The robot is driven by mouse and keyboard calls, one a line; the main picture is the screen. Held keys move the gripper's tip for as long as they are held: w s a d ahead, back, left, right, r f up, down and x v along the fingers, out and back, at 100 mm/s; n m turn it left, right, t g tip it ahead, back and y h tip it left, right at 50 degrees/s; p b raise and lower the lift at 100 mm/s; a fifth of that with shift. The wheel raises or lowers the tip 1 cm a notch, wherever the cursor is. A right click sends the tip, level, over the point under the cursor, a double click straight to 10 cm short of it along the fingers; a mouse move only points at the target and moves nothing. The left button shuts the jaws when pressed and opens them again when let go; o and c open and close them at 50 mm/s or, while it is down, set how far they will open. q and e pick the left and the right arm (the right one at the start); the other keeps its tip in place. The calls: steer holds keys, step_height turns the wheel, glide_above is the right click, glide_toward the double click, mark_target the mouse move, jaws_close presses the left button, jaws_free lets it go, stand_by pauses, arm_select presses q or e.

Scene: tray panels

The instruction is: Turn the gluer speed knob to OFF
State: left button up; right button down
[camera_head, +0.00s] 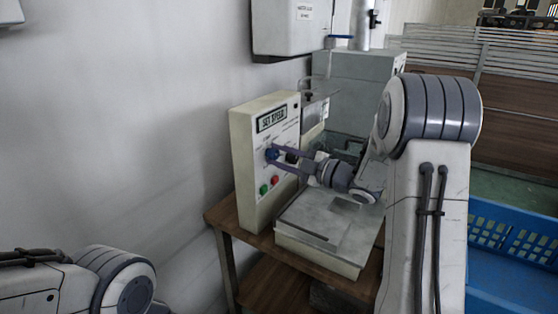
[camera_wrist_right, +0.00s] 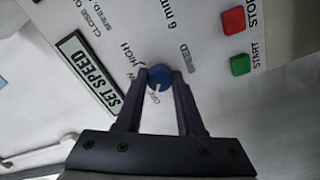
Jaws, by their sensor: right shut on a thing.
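The gluer control box (camera_head: 245,165) stands on a wooden table, its cream panel facing right, with a SET SPEED display (camera_head: 272,118) at the top. The blue speed knob (camera_head: 271,154) is on the panel; in the right wrist view the knob (camera_wrist_right: 159,77) sits between my right gripper's fingertips (camera_wrist_right: 160,82). My right gripper (camera_head: 275,155) is shut on the knob. A light pointer mark shows on the knob, towards lettering partly hidden by the fingers. HIGH is readable beside it. My left arm shows at the lower left, but its gripper is out of view.
A green START button (camera_wrist_right: 240,65) and a red STOP button (camera_wrist_right: 233,20) are close to the knob. A grey machine plate (camera_head: 325,225) lies below my right forearm. A blue crate (camera_head: 510,245) is at the right. A white wall is at the left.

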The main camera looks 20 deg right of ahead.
steer(key=c, duration=0.5)
jaws_free()
steer(key=b+v, duration=0.1)
steer(key=v, duration=0.9)
steer(key=shift+s+d, duration=0.1)
steer(key=shift+s, duration=0.1)
